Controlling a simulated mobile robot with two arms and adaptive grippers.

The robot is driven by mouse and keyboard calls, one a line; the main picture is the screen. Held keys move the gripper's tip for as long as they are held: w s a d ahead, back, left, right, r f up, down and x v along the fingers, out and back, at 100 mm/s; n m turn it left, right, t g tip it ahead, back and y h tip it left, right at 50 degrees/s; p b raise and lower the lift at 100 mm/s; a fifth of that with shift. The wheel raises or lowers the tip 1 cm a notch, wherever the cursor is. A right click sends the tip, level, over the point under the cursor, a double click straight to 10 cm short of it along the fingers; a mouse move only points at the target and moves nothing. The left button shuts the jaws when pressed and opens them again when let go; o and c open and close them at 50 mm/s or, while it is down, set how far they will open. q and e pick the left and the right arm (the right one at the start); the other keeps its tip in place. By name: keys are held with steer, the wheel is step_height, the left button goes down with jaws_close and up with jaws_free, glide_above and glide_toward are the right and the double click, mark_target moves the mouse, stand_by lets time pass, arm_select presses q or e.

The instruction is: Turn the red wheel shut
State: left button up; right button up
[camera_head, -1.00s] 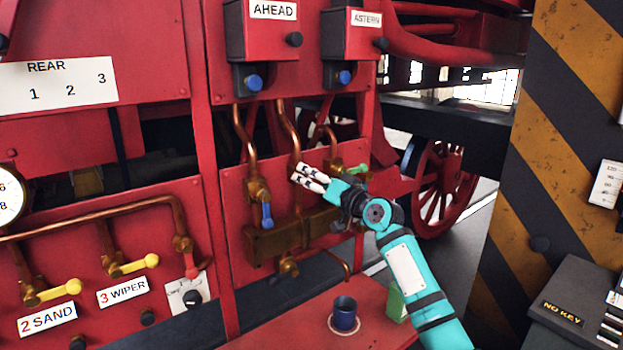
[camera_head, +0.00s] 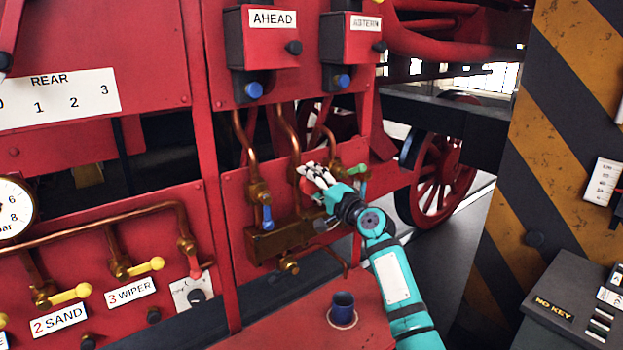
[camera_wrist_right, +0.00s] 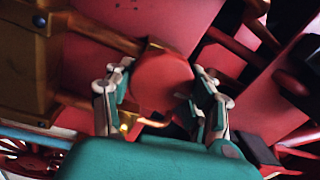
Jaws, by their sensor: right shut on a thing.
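The red wheel (camera_wrist_right: 162,82) is a round disc seen face-on between the two fingers of my right gripper (camera_wrist_right: 160,100) in the right wrist view. In the head view the right gripper (camera_head: 312,174) reaches in from the lower right, its fingers at the wheel (camera_head: 307,187). The gripper is shut on the wheel, one finger on each side. In the head view the fingers hide much of the wheel, in front of the brass valve block with copper pipes (camera_head: 280,238). My left gripper is not in view.
A blue lever (camera_head: 267,217) hangs left of the wheel, and a green handle (camera_head: 356,171) is close to its right. A dark blue cup (camera_head: 343,305) stands on the red ledge below. A striped post (camera_head: 520,170) and a grey box (camera_head: 575,310) are at the right.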

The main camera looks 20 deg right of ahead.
steer(key=shift+m, duration=0.3)
steer(key=o, duration=1.2)
steer(key=shift+c, duration=0.2)
steer(key=v, duration=1.2)
